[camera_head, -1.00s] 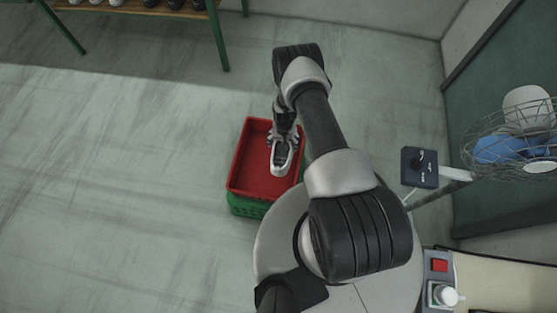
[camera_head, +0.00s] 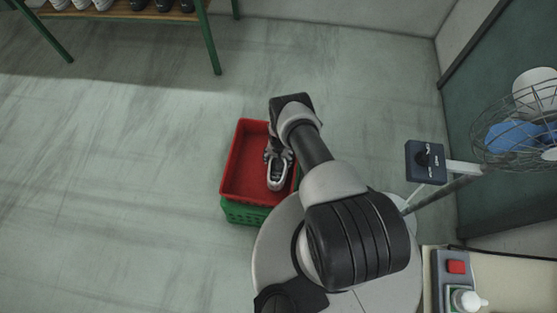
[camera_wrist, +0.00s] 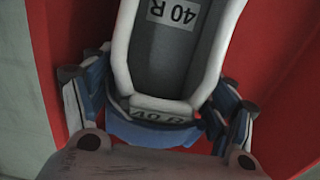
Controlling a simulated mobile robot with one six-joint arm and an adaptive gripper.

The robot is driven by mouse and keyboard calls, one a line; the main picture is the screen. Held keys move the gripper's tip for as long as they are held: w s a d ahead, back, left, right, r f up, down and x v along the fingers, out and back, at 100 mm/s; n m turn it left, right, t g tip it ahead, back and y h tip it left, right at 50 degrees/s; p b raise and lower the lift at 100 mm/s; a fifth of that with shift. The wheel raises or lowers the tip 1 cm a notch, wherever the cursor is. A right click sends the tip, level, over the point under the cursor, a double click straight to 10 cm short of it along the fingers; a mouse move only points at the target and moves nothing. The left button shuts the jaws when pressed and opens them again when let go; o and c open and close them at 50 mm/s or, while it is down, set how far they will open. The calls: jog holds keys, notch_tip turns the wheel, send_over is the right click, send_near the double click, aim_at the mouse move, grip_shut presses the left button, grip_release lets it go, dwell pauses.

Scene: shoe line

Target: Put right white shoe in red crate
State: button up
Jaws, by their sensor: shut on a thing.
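The right white shoe (camera_head: 278,173) is over the red crate (camera_head: 238,184), at its right side in the head view. In the wrist view the shoe (camera_wrist: 175,60) fills the middle, with an insole label reading "40 R". My gripper (camera_head: 277,152) is shut on the heel end of the shoe. In the wrist view its fingers (camera_wrist: 158,112) sit on both sides of the heel. Red crate walls (camera_wrist: 275,75) show around the shoe. The head view does not show clearly whether the sole touches the crate floor.
The red crate sits on a green crate (camera_head: 242,212). A rack (camera_head: 120,12) with several shoes stands at the back left. The floor left is clear.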

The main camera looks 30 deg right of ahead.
jog(key=shift+f, duration=0.1)
jog(key=o, duration=1.2)
